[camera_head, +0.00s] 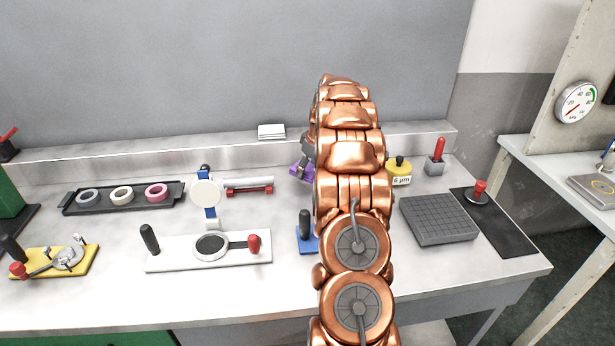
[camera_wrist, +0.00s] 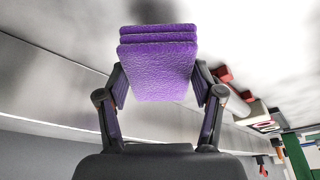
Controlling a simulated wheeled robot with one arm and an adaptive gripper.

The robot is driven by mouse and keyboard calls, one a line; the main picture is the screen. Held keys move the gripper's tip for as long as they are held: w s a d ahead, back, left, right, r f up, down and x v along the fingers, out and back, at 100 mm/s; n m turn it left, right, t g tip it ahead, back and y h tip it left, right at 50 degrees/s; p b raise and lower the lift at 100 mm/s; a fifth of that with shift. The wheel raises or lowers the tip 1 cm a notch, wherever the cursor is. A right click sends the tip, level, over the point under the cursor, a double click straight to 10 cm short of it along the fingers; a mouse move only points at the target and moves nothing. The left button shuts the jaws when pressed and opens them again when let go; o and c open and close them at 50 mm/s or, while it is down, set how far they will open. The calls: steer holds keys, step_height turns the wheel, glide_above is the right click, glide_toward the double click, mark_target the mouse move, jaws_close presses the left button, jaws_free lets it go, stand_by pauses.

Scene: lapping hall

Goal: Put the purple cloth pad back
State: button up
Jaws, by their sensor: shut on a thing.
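The purple cloth pad (camera_wrist: 158,75) fills the top middle of the wrist view, with a fuzzy front face and layered slabs above it. My gripper (camera_wrist: 161,92) is shut on the pad, with one dark finger at each side. In the head view, a small part of the purple pad (camera_head: 300,172) shows just left of my copper arm, near the back of the bench. My arm hides most of the gripper and the pad there. I cannot tell whether the pad touches the bench.
On the bench (camera_head: 110,225), a black tray (camera_head: 68,208) holds tape rings. A white plate (camera_head: 185,262) with handles lies in front. A blue block (camera_head: 306,243) stands left of my arm. A yellow jar (camera_head: 400,178) and a grey grooved plate (camera_head: 437,217) stand right of it. A ledge runs behind.

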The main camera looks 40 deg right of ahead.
steer(key=shift+f+p, duration=0.55)
steer(key=shift+f, duration=1.25)
steer(key=shift+f, duration=0.1)
steer(key=o, duration=1.2)
steer(key=shift+r, duration=0.2)
steer(key=b+v, duration=0.2)
steer(key=v, duration=1)
steer(key=shift+f+b, duration=0.1)
steer(key=shift+b, duration=0.2)
